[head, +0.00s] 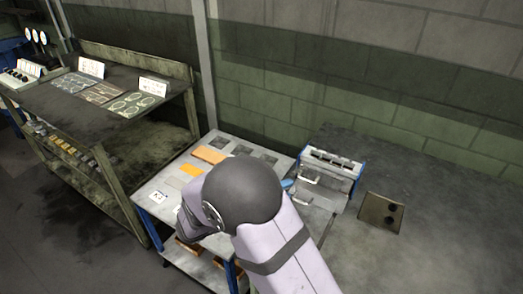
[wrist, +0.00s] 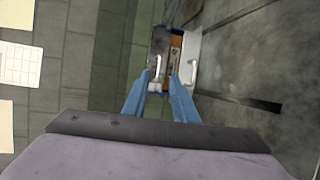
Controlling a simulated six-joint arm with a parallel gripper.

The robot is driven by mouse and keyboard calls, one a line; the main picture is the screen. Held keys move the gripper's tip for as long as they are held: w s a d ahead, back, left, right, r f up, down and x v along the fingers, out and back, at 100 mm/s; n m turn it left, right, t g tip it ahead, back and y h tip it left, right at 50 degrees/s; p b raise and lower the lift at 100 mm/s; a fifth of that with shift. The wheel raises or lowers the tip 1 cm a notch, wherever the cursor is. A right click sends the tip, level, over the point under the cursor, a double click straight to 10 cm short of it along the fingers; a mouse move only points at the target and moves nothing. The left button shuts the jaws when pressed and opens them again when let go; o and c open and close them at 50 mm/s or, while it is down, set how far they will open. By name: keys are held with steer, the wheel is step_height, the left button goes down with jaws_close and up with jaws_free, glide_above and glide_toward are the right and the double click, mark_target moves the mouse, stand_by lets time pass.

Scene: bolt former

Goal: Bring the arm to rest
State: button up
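My gripper (wrist: 161,80) shows in the wrist view with its two blue fingers apart and nothing seen held between them. The fingers point toward a small box with white handles (wrist: 186,45), which lies beyond the tips in the picture. I cannot tell whether they touch it. In the head view my arm's lilac link and dark round joint cover the middle, over the tray table. My gripper is mostly hidden there behind the joint; a small blue bit right of the joint may be a fingertip.
A grey table (head: 430,235) on the right bears a white-and-blue unit (head: 333,165) and a plate with dark holes (head: 381,213). A blue-legged table (head: 150,195) holds orange and grey pieces. A workbench (head: 155,105) with cards and rings stands left. The floor between is open.

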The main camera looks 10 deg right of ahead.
steer(key=s+d+f+g+y+p, duration=0.1)
steer(key=s+g, duration=0.1)
steer(key=s, duration=0.2)
steer(key=s+d+f+m+g+y, duration=0.1)
steer(key=s+d+g+y, duration=0.1)
steer(key=s, duration=0.2)
steer(key=s+d+f+m+g+y+p, duration=0.1)
steer(key=s+g+y, duration=0.1)
steer(key=s, duration=0.3)
steer(key=shift+d+g+p, duration=0.3)
steer(key=shift+g, duration=0.2)
steer(key=s+a+y, duration=0.1)
steer(key=s+m+y, duration=0.1)
steer(key=s, duration=0.1)
steer(key=s+a+f+g+y+p, duration=0.1)
steer(key=s+y, duration=0.1)
steer(key=shift+a, duration=0.35)
steer(key=a+y, duration=0.1)
steer(key=a, duration=0.1)
steer(key=a+m+t+y+p, duration=0.1)
steer(key=y, duration=0.1)
steer(key=a+m+t+y, duration=0.1)
steer(key=a+y, duration=0.1)
steer(key=shift+s+a+r+p, duration=0.25)
steer(key=shift+a+r+p, duration=0.1)
steer(key=shift+r, duration=0.05)
step_height(320, 180, down, 2)
steer(key=shift+f+b, duration=0.1)
steer(key=shift+b, duration=0.9)
